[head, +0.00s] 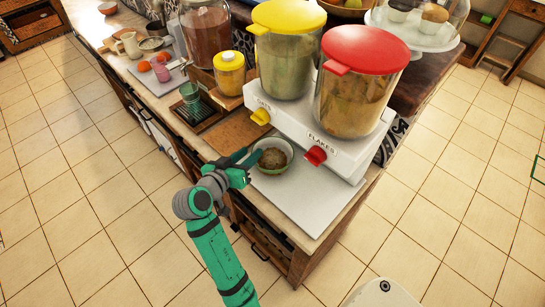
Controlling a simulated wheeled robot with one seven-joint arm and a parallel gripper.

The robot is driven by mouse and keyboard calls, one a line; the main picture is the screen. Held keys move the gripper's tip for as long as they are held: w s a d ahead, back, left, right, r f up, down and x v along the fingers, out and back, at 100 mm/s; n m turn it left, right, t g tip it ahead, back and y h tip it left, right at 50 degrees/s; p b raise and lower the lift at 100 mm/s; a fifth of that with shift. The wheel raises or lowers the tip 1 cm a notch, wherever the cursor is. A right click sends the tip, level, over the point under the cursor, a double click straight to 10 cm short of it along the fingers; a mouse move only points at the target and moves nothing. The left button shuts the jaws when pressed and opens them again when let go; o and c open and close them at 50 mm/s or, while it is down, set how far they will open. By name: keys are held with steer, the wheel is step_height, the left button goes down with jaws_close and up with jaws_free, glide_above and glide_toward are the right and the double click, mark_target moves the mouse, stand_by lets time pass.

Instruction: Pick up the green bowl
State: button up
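The fingers are small and dark here. I cannot tell whether they touch the rim, straddle it or are shut on it.
The cereal dispenser (318,122) stands close behind the bowl, with a yellow knob (261,117) and a red knob (316,156). A yellow-lidded jar (229,74) and a green glass (190,97) stand further left. The counter's front edge runs below my gripper.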

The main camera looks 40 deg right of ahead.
mark_target(254, 150)
steer(key=shift+x, duration=1.9)
jaws_close()
steer(key=shift+r, duration=0.1)
